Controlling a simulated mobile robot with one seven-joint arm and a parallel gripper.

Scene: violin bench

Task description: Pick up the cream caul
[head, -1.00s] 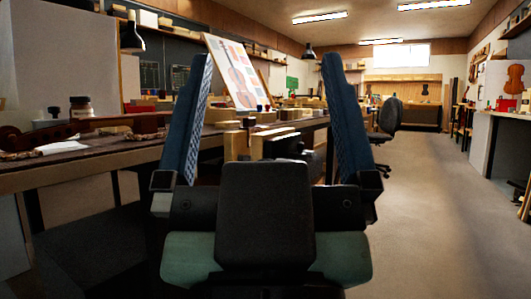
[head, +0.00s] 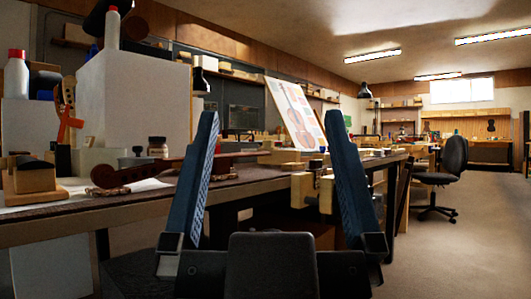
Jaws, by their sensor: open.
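I cannot pick out the cream caul with certainty. A small pale block (head: 97,161) stands on the bench at the left, beside a dark-lidded jar (head: 157,147), well away from my fingers. Pale wooden blocks also lie farther along the bench, partly behind the fingers and too small to tell apart.
A wooden vise (head: 312,190) juts from the bench front between my fingers. A white box (head: 135,100) and a red-capped bottle (head: 16,75) stand at the left. An office chair (head: 448,175) and open floor are right.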

